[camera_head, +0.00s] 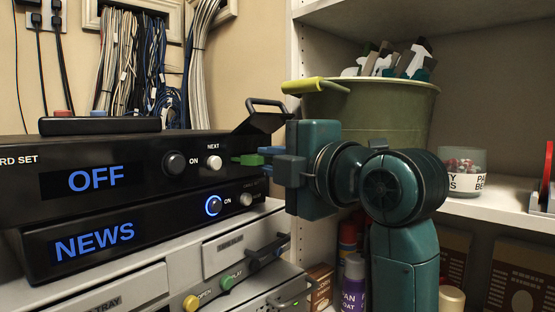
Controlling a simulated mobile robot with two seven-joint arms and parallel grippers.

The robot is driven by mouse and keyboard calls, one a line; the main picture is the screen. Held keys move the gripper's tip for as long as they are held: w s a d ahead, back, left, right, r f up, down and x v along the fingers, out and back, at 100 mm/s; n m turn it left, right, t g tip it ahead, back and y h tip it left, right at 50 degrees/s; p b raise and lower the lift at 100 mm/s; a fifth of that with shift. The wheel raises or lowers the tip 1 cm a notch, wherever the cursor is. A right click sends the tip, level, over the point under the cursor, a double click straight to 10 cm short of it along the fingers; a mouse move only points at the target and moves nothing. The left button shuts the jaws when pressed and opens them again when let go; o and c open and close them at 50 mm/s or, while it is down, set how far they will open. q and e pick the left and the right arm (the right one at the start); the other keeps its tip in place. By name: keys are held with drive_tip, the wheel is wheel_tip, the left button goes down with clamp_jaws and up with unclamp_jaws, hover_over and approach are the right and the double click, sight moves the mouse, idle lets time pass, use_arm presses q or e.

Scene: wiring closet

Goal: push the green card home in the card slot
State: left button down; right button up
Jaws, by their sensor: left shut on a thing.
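The green card (250,160) is a small bright green piece at the right end of the upper black box's front. The card's narrow left end points at the box front (215,189). I cannot tell how deep it sits, and the card slot itself does not show clearly. My right gripper is not in view.
The upper box shows "OFF" (96,180), and the lower box (150,226) shows "NEWS". Drawers with coloured knobs (226,283) are below. A shelf at right holds a green bucket (385,115) and a labelled jar (462,172). Cables hang behind.

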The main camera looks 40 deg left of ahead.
use_arm(q)
drive_tip(key=shift+a, duration=0.45)
drive_tip(key=c, duration=1.4)
unclamp_jaws()
drive_tip(key=shift+s, duration=0.1)
drive_tip(key=shift+d, duration=0.15)
drive_tip(key=w+d+p, duration=0.1)
drive_tip(key=d, duration=0.5)
drive_tip(key=shift+d, duration=0.35)
